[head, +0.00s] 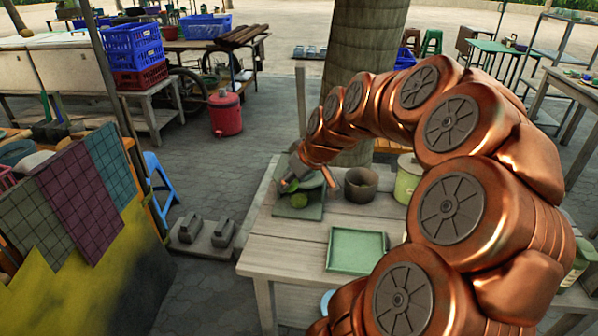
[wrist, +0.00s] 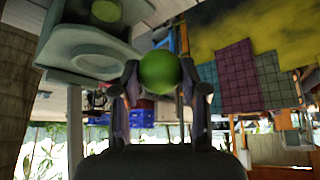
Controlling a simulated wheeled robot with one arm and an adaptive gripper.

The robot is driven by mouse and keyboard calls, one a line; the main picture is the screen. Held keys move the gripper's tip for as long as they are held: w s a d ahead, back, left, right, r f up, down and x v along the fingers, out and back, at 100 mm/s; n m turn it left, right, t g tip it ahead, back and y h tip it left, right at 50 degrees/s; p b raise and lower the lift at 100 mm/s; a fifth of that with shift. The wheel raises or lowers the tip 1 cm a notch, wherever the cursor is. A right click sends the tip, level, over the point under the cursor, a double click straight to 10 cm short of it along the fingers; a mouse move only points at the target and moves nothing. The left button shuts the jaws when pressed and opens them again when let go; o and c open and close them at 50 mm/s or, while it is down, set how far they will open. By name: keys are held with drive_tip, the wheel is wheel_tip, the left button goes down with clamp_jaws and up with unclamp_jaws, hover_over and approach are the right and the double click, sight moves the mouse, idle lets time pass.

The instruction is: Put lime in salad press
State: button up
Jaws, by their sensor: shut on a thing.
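The lime (wrist: 160,72) is a round green fruit held between the two fingers of my gripper (wrist: 162,80) in the wrist view. The salad press (wrist: 62,48) is a grey-green block at the upper left of that view, beside the held lime and apart from it in the picture. A green round patch (wrist: 106,11) shows on it. In the head view, the press (head: 305,213) sits at the table's far left corner with my gripper (head: 302,186) over it. My gripper partly hides it there, and the height of the lime above it cannot be told.
The wooden table (head: 285,252) also bears a green square tray (head: 356,250), a brown pot (head: 361,185) and a pale green canister (head: 407,180). A tree trunk stands behind. Grey weights (head: 205,232) lie on a low slab left of the table.

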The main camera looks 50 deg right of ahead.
drive_tip(key=s+d+r, duration=0.2)
drive_tip(key=s+d, duration=0.3)
drive_tip(key=s, duration=0.3)
drive_tip(key=w+d+p, duration=0.1)
drive_tip(key=w, duration=0.3)
drive_tip(key=w+d+p, duration=0.2)
drive_tip(key=w, duration=0.3)
drive_tip(key=w+d+f+p, duration=0.1)
drive_tip(key=w+d, duration=0.1)
drive_tip(key=w, duration=0.3)
drive_tip(key=shift+w+f+p, duration=0.1)
drive_tip(key=shift+w+p, duration=0.15)
drive_tip(key=shift+p, duration=0.05)
drive_tip(key=shift+w+f, duration=0.1)
drive_tip(key=shift+f, duration=0.1)
drive_tip(key=shift+f+p, duration=0.55)
drive_tip(key=shift+f, duration=1.05)
drive_tip(key=shift+f, duration=0.15)
drive_tip(key=o, duration=1.2)
drive_tip(key=shift+o, duration=0.2)
drive_tip(key=shift+r, duration=0.3)
drive_tip(key=b+v, duration=0.2)
drive_tip(key=v, duration=1)
